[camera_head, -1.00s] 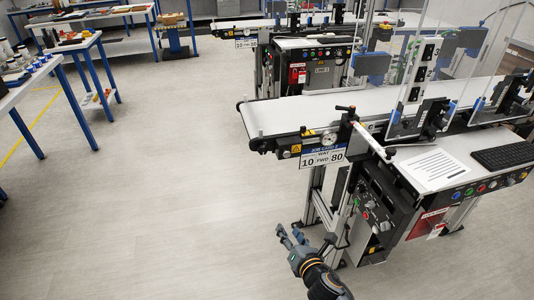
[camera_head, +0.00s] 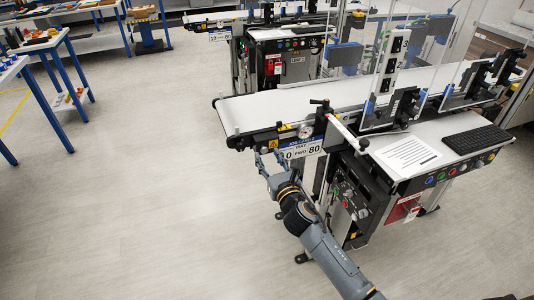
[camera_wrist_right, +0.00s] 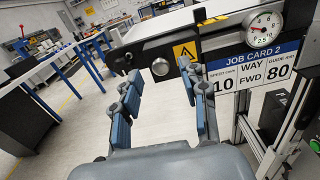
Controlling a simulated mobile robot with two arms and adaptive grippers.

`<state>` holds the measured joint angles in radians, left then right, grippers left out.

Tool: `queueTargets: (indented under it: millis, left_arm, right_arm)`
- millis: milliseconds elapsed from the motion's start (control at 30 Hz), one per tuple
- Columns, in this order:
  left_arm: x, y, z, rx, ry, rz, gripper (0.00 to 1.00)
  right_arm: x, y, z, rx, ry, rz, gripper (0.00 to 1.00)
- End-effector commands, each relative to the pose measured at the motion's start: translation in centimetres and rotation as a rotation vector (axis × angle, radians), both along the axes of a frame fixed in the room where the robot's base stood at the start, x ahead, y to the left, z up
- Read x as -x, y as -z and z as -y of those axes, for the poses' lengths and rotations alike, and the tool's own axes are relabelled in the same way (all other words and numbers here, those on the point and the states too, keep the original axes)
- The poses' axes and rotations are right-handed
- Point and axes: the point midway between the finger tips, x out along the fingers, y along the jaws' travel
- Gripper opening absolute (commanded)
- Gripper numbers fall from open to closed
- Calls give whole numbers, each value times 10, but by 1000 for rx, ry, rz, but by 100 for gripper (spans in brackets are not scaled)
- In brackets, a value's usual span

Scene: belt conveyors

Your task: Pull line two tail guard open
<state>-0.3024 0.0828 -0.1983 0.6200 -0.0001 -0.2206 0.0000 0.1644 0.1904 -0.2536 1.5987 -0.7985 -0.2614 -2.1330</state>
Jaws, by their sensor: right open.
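The near conveyor, marked with a blue and white job card 2 (camera_wrist_right: 250,75), has a white belt (camera_head: 250,112). At its tail end is a black guard or end plate (camera_wrist_right: 140,48) with a round metal knob (camera_wrist_right: 160,67) and a yellow warning label (camera_wrist_right: 185,52). The same dark end part shows in the head view (camera_head: 240,141). My right gripper (camera_head: 268,162) is just below and in front of this end, partly covering the job card's left edge. In the wrist view its fingers (camera_wrist_right: 160,85) are spread and empty, with the knob beyond and between the tips. My left gripper is out of view.
A pressure gauge (camera_wrist_right: 264,24) sits above the job card. A side shelf holds a paper sheet (camera_head: 405,154) and a keyboard (camera_head: 476,139). Another conveyor (camera_head: 285,35) stands behind. Blue-legged tables (camera_head: 50,45) are at left. The floor (camera_head: 130,190) between is clear.

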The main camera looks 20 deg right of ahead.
Motion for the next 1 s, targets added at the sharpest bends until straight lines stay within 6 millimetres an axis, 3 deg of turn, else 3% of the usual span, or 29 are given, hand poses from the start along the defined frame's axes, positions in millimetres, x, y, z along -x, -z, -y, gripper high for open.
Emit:
queueTargets:
  millis: [200, 500, 700, 1000]
  left_arm:
    - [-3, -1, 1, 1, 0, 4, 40]
    - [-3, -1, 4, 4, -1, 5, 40]
    - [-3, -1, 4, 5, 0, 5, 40]
    - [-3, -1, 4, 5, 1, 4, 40]
  right_arm:
    - [-18, 0, -1, 0, 0, -1, 44]
    - [-20, 1, -1, 0, 0, -1, 44]
    - [-20, 1, -1, 0, 0, -1, 3]
    - [-19, 0, 0, 1, -3, -1, 0]
